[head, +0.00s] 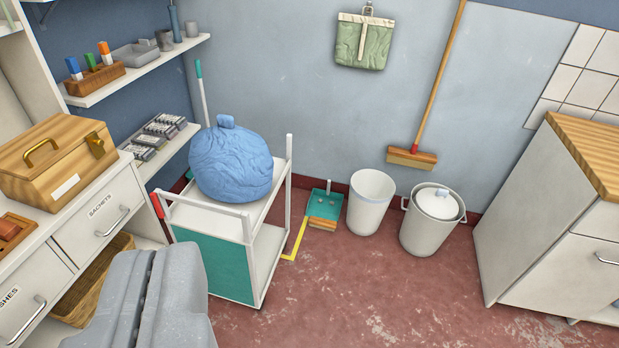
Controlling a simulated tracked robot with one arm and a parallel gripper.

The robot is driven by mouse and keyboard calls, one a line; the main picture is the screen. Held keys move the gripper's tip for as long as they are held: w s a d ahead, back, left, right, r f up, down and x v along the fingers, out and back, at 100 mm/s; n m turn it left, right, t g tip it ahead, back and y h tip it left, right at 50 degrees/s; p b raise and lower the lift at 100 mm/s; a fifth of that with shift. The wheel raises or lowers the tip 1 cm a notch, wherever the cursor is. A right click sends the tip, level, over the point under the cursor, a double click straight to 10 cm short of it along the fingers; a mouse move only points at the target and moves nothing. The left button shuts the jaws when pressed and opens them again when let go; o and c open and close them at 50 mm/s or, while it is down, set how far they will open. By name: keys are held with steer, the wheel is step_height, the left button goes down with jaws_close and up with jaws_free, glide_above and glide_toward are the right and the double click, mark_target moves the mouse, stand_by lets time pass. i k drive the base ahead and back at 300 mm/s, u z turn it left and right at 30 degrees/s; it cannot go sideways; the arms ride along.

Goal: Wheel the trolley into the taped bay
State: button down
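The white trolley (254,262) with a teal side panel stands upright on the floor at centre left, by the shelving. A tied blue bag (231,165) rests on its top. Yellow tape (297,238) shows on the floor just right of the trolley; only one corner of the marked bay is visible, and the trolley hides the rest. A red grip (157,205) shows at the trolley's left side. My grey gripper (150,285) is at the lower left, in front of the trolley's panel in the picture. Its fingertips cannot be made out, nor whether it touches the trolley.
A drawer unit (95,222) with a wooden box (58,165) lines the left. A dustpan (322,203), a white bin (371,200) and a lidded bucket (432,218) stand along the back wall. A cabinet (535,225) is at right. The red floor at centre right is clear.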

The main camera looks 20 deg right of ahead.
mark_target(241, 253)
steer(key=k, duration=0.65)
steer(key=z, duration=0.45)
steer(key=i, duration=0.8)
steer(key=z, duration=0.65)
steer(key=i, duration=1.25)
steer(key=u, duration=0.6)
steer(key=i, duration=0.9)
steer(key=u, duration=0.65)
steer(key=k, duration=0.9)
steer(key=u, duration=0.3)
steer(key=i, duration=0.15)
steer(key=z, duration=0.15)
